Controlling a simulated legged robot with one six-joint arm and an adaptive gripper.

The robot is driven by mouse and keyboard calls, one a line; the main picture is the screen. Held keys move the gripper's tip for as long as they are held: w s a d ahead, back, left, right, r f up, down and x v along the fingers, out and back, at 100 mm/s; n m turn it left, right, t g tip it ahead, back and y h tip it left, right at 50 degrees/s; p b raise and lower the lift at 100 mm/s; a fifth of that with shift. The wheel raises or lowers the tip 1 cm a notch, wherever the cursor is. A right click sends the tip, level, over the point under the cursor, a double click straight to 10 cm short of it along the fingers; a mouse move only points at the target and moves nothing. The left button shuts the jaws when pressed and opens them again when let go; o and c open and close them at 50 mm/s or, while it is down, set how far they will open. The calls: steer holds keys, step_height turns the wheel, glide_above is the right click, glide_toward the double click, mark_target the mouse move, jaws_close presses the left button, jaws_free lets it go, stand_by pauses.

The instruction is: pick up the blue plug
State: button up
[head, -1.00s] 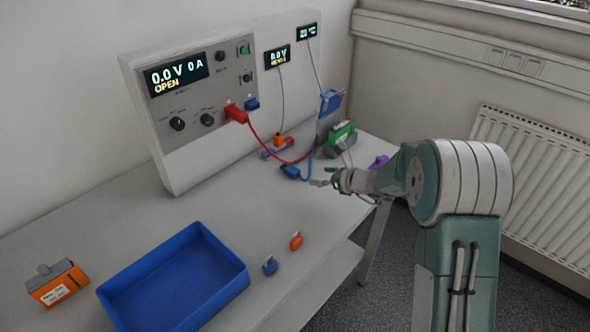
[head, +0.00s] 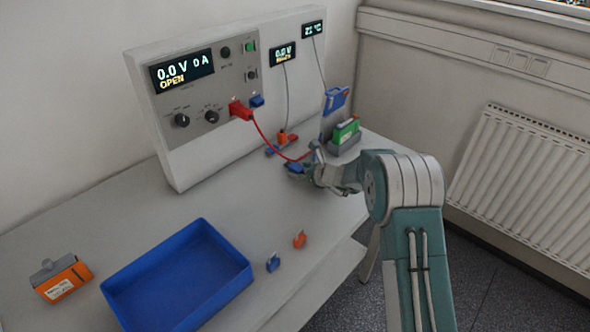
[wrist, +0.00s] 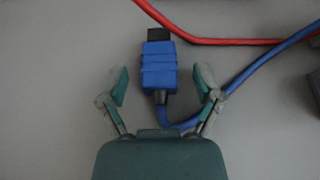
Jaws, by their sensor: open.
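The blue plug (wrist: 158,68) lies on the table in the wrist view, its black tip pointing up in the picture. Its blue cable bends from its lower end off to the right. My gripper (wrist: 160,86) is open, with one finger on each side of the plug's lower part and a gap on both sides. In the head view the blue plug (head: 295,168) shows at the left end of my gripper (head: 308,166), which hides part of it and its cable.
A red plug (head: 240,110) sits in the cycler panel (head: 207,130); its red cable (wrist: 230,41) runs close by the blue plug. A green battery (head: 346,130) in a grey holder stands behind my gripper. A blue tray (head: 245,283) and small clips are at the front.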

jaws_close()
stand_by(0.3)
steer(key=shift+r, duration=0.6)
steer(key=s+d+r, duration=0.2)
steer(key=s+r, duration=1)
steer(key=s, duration=0.1)
steer(key=shift+s+d, duration=0.4)
steer(key=shift+w, duration=0.1)
steer(key=w+a+r, duration=0.2)
steer(key=w+a, duration=0.3)
steer(key=w, duration=0.4)
steer(key=w+a+r, duration=0.2)
steer(key=w+a, duration=0.3)
steer(key=w, duration=0.5)
steer(key=shift+w, duration=0.3)
